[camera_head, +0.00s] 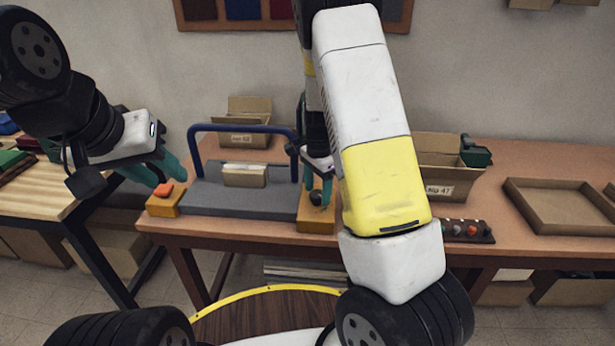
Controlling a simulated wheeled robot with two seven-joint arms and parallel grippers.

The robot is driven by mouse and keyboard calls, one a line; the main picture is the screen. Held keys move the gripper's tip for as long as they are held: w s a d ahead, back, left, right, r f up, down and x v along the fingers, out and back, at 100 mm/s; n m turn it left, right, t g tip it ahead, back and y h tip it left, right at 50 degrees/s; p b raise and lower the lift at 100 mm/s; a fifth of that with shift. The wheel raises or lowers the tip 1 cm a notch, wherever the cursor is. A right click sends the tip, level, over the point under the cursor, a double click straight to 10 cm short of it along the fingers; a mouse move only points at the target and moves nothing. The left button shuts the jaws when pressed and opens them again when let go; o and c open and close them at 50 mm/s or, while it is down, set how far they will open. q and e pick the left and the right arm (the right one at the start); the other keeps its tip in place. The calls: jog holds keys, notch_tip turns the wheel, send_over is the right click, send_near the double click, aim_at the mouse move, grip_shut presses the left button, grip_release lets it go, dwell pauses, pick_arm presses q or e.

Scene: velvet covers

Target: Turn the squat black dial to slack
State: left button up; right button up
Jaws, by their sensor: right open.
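The squat black dial (316,198) sits on a small wooden block (316,222) at the right end of a grey board (240,200) on the workbench. My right gripper (318,188) points down with its teal fingers open right at the dial; the fingers partly cover it, and I cannot tell whether they touch it. Any markings around the dial are too small to read. My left gripper (160,174) is open and empty, above and left of an orange knob (164,190) on another wooden block at the board's left end.
A blue bar frame (243,128) arches over the grey board, with a small card box (244,175) under it. Cardboard boxes (450,178) stand behind, partly hidden by my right arm. A strip of small knobs (468,230) and an empty tray (560,212) lie to the right.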

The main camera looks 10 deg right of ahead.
jog(key=c, duration=1.4)
jog(key=shift+n, duration=0.4)
jog(key=n, duration=0.5)
jog(key=shift+n, duration=0.3)
jog(key=n, duration=0.6)
jog(key=shift+n, duration=0.3)
jog(key=n, duration=1.2)
jog(key=shift+n, duration=0.4)
